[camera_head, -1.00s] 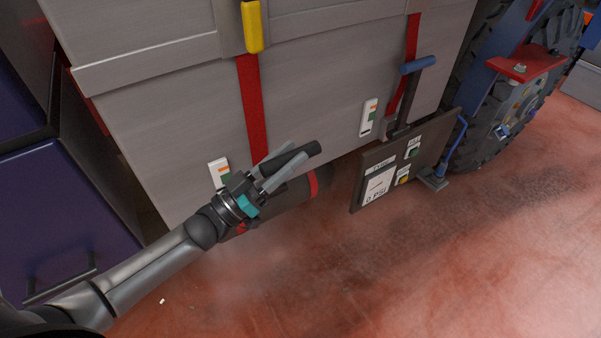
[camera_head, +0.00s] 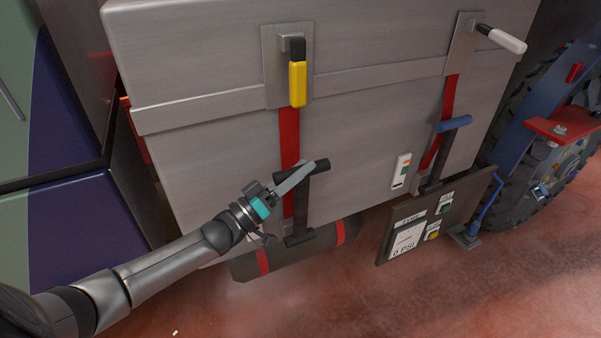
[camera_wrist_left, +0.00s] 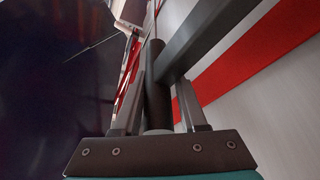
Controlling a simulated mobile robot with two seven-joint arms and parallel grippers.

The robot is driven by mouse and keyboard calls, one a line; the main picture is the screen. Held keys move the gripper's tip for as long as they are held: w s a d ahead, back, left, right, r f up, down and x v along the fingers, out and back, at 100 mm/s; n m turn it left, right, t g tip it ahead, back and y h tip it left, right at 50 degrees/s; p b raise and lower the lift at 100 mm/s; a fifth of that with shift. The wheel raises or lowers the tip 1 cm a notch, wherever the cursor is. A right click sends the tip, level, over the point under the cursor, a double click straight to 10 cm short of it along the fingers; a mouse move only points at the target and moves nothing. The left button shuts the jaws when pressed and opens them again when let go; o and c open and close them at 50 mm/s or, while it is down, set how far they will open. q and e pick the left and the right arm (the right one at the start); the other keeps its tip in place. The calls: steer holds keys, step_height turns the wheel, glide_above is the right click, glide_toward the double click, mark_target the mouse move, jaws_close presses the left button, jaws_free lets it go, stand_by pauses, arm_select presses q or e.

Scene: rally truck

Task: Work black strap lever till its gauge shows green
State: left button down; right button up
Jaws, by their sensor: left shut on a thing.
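The black strap lever (camera_head: 300,208) stands roughly upright in front of the left red strap (camera_head: 289,135) on the grey box, its crossbar handle on top. My left gripper (camera_head: 295,178) is shut on that handle. In the left wrist view the dark handle (camera_wrist_left: 157,85) lies between the two fingers, and the lever's shaft (camera_wrist_left: 215,35) runs to the upper right. The lever's own gauge cannot be made out in the head view, where my gripper and wrist cover that area. My right gripper is not in view.
A blue-handled lever (camera_head: 453,124) stands at the right strap, with a white gauge (camera_head: 402,170) beside it. Yellow (camera_head: 298,84) and white (camera_head: 502,40) handles sit higher. A dark cylinder (camera_head: 310,248) is below, and a tyre gauge panel (camera_head: 435,218) is at right.

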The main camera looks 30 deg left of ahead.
arm_select(q)
steer(key=shift+r, duration=0.2)
steer(key=c, duration=0.6)
jaws_free()
steer(key=shift+f, duration=0.15)
steer(key=shift+s+a+f, duration=0.2)
steer(key=shift+s+f, duration=0.05)
steer(key=shift+s, duration=0.15)
steer(key=b+v, duration=0.2)
steer(key=v, duration=1.2)
steer(key=shift+s, duration=0.1)
